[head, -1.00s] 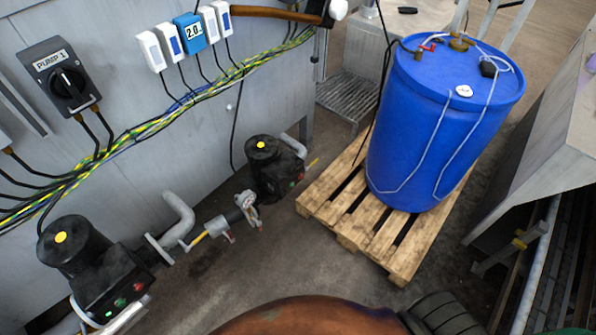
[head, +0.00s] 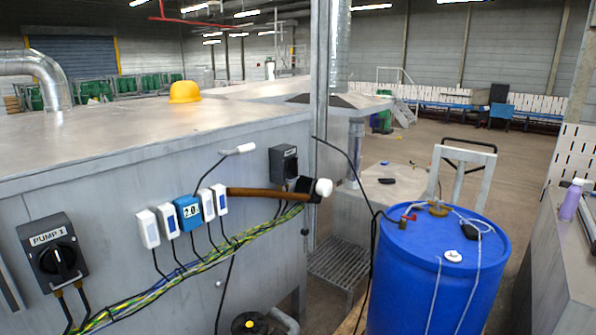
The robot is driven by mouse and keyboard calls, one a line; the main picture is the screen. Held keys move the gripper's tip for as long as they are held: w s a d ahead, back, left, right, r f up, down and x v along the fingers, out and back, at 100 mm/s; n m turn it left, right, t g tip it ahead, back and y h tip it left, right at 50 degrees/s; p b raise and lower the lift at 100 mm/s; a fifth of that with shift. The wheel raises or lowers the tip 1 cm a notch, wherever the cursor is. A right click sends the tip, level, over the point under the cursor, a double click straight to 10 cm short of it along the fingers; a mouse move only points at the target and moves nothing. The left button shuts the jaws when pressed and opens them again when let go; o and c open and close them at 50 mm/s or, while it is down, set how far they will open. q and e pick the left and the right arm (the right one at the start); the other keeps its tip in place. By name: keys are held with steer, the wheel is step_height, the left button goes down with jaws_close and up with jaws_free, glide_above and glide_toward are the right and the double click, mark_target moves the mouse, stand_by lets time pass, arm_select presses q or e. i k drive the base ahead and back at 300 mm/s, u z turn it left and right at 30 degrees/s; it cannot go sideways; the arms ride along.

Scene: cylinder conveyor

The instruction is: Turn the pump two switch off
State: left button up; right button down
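A dark grey switch box (head: 284,163) is mounted on the grey metal cabinet near its right end. It is small and no label on it can be read, so I cannot tell its knob position or confirm that it is the pump two switch. A similar switch box labelled PUMP 1 (head: 55,258) is on the same cabinet wall at the left, with a black rotary knob. Neither of my grippers shows in the head view.
A brown-handled mallet (head: 270,192) sits against the wall below the dark switch box, beside white and blue modules (head: 189,212) with cables. A blue drum (head: 430,285) stands at the right front. A yellow hard hat (head: 185,91) lies on the cabinet top (head: 120,130).

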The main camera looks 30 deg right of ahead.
mark_target(292, 166)
steer(key=z, duration=0.6)
steer(key=i, duration=1.65)
steer(key=u, duration=0.8)
